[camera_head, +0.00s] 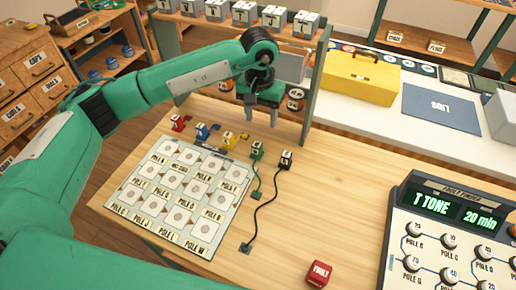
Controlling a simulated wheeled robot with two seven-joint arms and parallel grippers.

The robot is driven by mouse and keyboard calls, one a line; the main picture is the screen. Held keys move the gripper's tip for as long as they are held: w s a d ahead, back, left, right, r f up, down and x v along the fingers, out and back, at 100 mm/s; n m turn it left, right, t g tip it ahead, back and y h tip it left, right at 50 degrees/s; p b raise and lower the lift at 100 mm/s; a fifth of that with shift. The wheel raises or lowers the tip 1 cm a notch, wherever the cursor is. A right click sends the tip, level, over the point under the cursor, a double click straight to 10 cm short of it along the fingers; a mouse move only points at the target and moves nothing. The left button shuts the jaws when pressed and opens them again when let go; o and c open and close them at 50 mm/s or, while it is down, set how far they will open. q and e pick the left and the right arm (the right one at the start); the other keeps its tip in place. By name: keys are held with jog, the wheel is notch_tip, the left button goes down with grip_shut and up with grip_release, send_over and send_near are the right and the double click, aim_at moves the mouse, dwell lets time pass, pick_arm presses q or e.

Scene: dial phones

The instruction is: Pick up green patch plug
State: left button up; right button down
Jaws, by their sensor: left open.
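The green patch plug (257,150) stands on the wooden table at the upper right corner of the pole board, with a green cord running down to a small green base (256,196). My left gripper (261,119) points down above and behind the green plug. It is open and apart from the plug, with nothing visible between its fingers. My right gripper is not in view.
Red (179,122), blue (202,131) and yellow (231,139) plugs stand left of the green one. A black plug (285,160) with a black cord is close on its right. The pole board (230,215), a red FAULT block (318,273) and a tone console (440,235) occupy the table.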

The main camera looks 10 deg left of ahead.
aim_at(257, 144)
pick_arm(q)
jog(key=f, duration=0.2)
jog(key=f+b, duration=0.1)
jog(key=f, duration=0.2)
jog(key=f+b, duration=0.1)
jog(key=f, duration=0.2)
jog(key=shift+w+a+f, duration=0.15)
jog(key=shift+a+f, duration=0.1)
jog(key=shift+a, duration=0.15)
jog(key=f, duration=0.2)
jog(key=f+b, duration=0.1)
jog(key=f, duration=0.1)
jog(key=shift+w+a+f, duration=0.15)
jog(key=shift+a+f, duration=0.05)
jog(key=shift+f, duration=0.3)
jog(key=c, duration=0.9)
jog(key=shift+c, duration=0.9)
jog(key=shift+r, duration=0.1)
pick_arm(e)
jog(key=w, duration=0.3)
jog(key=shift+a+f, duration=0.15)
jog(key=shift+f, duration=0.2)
